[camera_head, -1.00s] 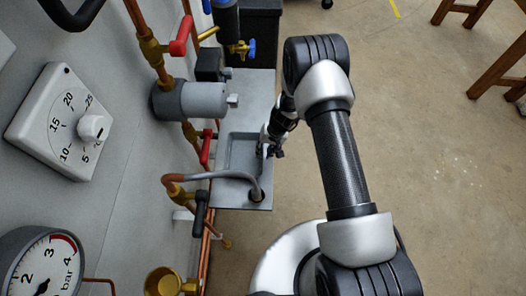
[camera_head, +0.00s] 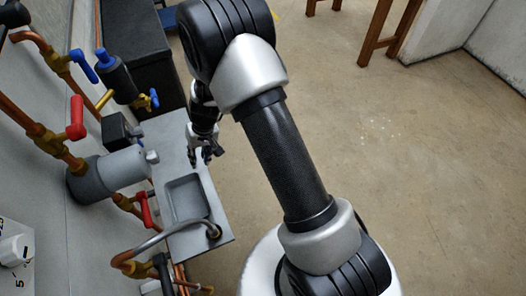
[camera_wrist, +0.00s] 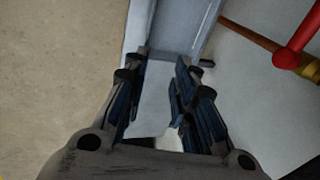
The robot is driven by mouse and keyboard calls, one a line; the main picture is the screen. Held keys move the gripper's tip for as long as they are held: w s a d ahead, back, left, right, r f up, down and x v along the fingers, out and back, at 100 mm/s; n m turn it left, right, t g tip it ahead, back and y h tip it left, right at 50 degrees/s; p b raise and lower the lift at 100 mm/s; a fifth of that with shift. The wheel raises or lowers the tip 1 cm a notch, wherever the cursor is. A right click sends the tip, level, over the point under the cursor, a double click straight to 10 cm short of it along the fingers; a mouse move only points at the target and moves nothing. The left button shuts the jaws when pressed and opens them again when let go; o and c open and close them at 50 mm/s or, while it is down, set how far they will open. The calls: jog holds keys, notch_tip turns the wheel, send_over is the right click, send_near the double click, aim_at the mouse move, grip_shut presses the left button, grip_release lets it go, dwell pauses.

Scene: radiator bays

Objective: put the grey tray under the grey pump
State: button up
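The grey tray (camera_head: 187,200) is a shallow rectangular pan lying flat on a grey metal shelf (camera_head: 215,240) along the wall. The grey pump (camera_head: 108,174) is a cylinder on the copper pipework, to the left of the tray and nearer its far end. In the head view the tray is not below the pump but out to its right. My gripper (camera_head: 206,155) is just past the tray's far end. In the wrist view its fingers (camera_wrist: 161,65) are apart, with only pale shelf surface between them. A grey walled piece, apparently the tray (camera_wrist: 207,25), shows ahead of the fingertips.
Red valve handles (camera_head: 145,209) and a blue-capped fitting (camera_head: 117,80) stick out from the pipes. A black box (camera_head: 150,70) stands beyond the shelf.

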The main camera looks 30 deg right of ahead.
jog(key=s+d+r+t, duration=0.15)
jog(key=s+r, duration=0.25)
jog(key=r, duration=0.8)
jog(key=s+d+r, duration=0.2)
jog(key=s+r, duration=0.2)
jog(key=r, duration=0.7)
jog(key=s+d+r+t+h, duration=0.1)
jog(key=s+d+r, duration=0.2)
jog(key=s, duration=0.6)
jog(key=s+d+r+t+h, duration=0.1)
jog(key=s+d+r, duration=0.3)
jog(key=s, duration=0.6)
notch_tip(320, 180, up, 2)
jog(key=shift+d+r+h, duration=0.1)
jog(key=shift+d+h, duration=0.2)
jog(key=shift+h, duration=0.3)
jog(key=shift+w, duration=0.1)
